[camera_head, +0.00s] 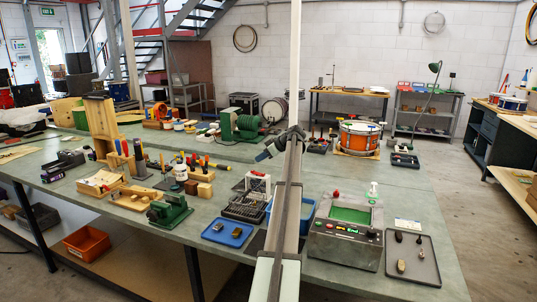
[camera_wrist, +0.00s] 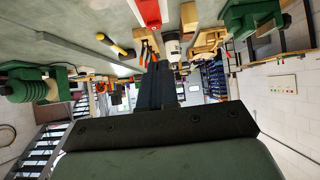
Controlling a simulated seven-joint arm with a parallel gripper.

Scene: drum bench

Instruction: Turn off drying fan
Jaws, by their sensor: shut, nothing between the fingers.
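An orange round-bodied device (camera_head: 160,111), which looks like the drying fan, stands far back on the long bench, left of centre. It also shows small in the wrist view (camera_wrist: 102,87), left of my fingers. Its switch is too small to make out, and I cannot tell whether it is running. My gripper (camera_head: 262,156) is over the middle of the bench, right of the orange device and well apart from it. In the wrist view my dark fingers (camera_wrist: 156,72) are together with nothing between them.
A green machine (camera_head: 240,123) stands on the far bench near my gripper. A wooden upright (camera_head: 101,126), bottles and wood-handled tools crowd the left. A green vise (camera_head: 169,209), blue tray (camera_head: 227,233) and grey control box (camera_head: 346,232) stand nearer. The bench is bare around the middle.

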